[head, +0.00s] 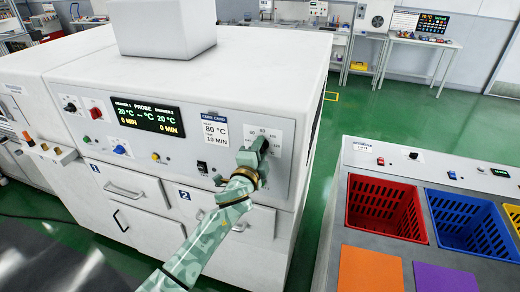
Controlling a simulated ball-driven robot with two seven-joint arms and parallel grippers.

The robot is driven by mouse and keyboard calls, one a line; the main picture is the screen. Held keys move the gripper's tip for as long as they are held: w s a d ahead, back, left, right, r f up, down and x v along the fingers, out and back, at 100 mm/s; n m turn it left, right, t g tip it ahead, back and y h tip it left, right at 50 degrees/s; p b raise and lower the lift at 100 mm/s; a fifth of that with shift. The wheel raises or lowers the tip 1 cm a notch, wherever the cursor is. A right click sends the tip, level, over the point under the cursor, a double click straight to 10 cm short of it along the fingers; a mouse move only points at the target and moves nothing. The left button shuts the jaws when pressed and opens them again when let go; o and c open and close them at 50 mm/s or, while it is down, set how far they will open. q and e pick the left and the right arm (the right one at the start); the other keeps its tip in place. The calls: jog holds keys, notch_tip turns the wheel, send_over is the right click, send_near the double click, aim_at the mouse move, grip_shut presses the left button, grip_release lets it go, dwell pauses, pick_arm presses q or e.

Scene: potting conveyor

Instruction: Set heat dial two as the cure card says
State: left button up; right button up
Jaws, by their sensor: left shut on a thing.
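The white oven's cure card (215,131) reads 80 °C and what looks like time 10 MIN. To its right is a pale dial plate (276,135) with small temperature marks around it. My left gripper (258,147) is at this plate, shut on the dial, which I take to be heat dial two. The gripper hides most of the knob, so its pointer and setting cannot be read. The display (148,115) shows 20 °C and 0 MIN for both drawers and a blank probe value. My right gripper is not in view.
A bench with a red crate (388,207) and a blue crate (468,224) stands at right, across a green floor gap.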

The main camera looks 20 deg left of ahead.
pick_arm(q)
jog(key=shift+a+f+m, duration=0.1)
jog(key=shift+m, duration=0.6)
jog(key=o, duration=1)
jog(key=shift+w, duration=0.1)
jog(key=s, duration=1.6)
jog(key=shift+s+a, duration=0.2)
jog(key=shift+a, duration=0.1)
